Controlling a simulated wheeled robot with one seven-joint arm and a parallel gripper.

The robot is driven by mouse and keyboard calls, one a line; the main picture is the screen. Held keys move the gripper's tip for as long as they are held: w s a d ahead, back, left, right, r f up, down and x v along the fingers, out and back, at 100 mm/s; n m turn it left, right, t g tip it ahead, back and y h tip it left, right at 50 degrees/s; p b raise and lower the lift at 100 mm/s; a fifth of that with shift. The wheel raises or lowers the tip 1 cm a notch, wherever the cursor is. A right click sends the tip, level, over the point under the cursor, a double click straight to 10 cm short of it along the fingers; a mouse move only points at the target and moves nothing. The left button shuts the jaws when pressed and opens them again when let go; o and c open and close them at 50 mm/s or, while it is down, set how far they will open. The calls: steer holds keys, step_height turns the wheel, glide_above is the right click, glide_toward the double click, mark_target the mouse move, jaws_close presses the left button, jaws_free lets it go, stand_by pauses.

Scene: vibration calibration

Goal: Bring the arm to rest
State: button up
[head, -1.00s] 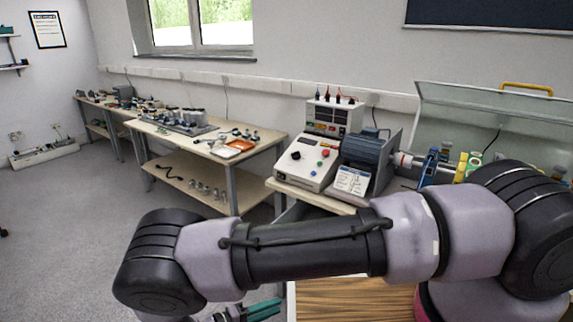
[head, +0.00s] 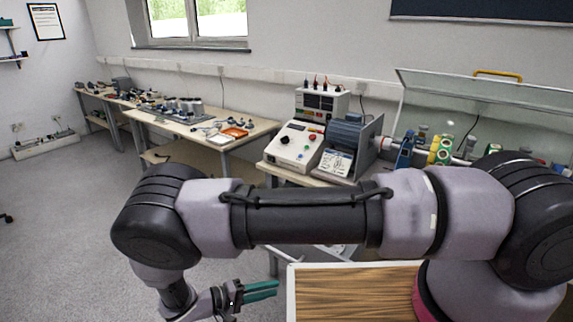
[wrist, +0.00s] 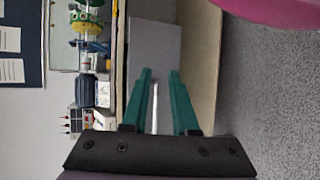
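My gripper (head: 262,291) shows low in the head view, at the end of my bent arm, with its green fingers pointing right over the floor, left of a wood-topped surface. In the wrist view my gripper (wrist: 160,75) has its two green fingers apart, with nothing between them. My arm stretches across the head view from the right edge, its elbow at the left and the forearm hanging down from it.
A bench carries a control box (head: 294,146), a motor (head: 350,139) and a shaft rig under a raised clear cover (head: 480,105). A wood-topped surface (head: 350,290) with a white edge lies below my arm. Another workbench (head: 205,142) stands further back. Grey floor (head: 70,220) is free at the left.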

steer(key=w+d+r+m+g+y, duration=0.2)
steer(key=w+d+r+g+y, duration=0.15)
steer(key=r, duration=0.85)
steer(key=w+d+r+m+g+y, duration=0.25)
steer(key=w+r, duration=0.25)
steer(key=r, duration=0.7)
steer(key=w+d+r+m+g+y, duration=0.25)
steer(key=w+r+y, duration=0.2)
steer(key=r, duration=0.75)
steer(key=s+d+r+m+t+y, duration=0.1)
steer(key=s+d+r+t+y, duration=0.2)
steer(key=d+r, duration=1)
steer(key=s+d+r+m+t+y, duration=0.2)
steer(key=s+d+r+t, duration=0.4)
steer(key=s+d+r, duration=0.2)
steer(key=shift+s+d+r+m, duration=0.2)
steer(key=shift+s+r+m, duration=0.05)
steer(key=shift+r+m, duration=0.1)
steer(key=shift+o, duration=0.3)
